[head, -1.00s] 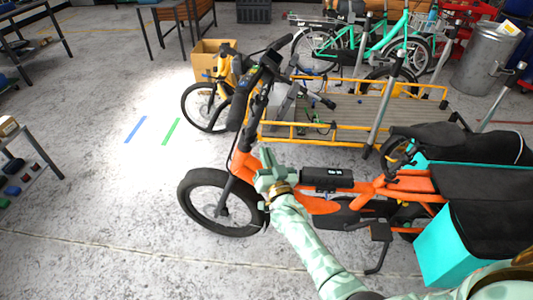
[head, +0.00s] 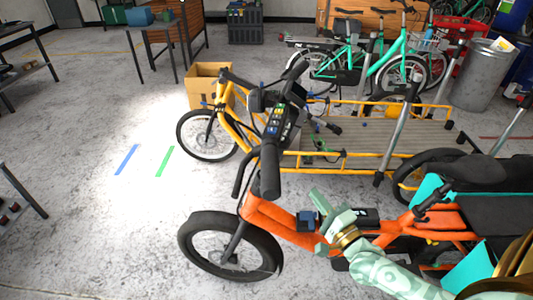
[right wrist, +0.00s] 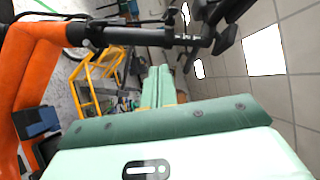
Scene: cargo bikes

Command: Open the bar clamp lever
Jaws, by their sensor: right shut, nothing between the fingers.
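The orange cargo bike (head: 266,217) stands across the middle of the head view. Its black handlebar (head: 270,172) rises at the left, with a display and buttons; bars and a dark stem (right wrist: 150,37) also cross the top of the right wrist view. I cannot single out the bar clamp lever among these dark parts. A small blue-black block (head: 308,221) sits on the orange frame. My pale green right gripper (head: 318,195) is shut and empty, right of and below the handlebar in the picture, overlapping the frame. My left gripper is out of view.
A yellow cargo bike (head: 225,88) with a long flat bed stands behind the orange one, close to its handlebar. A cardboard box (head: 203,82) and teal bikes (head: 370,65) are further back.

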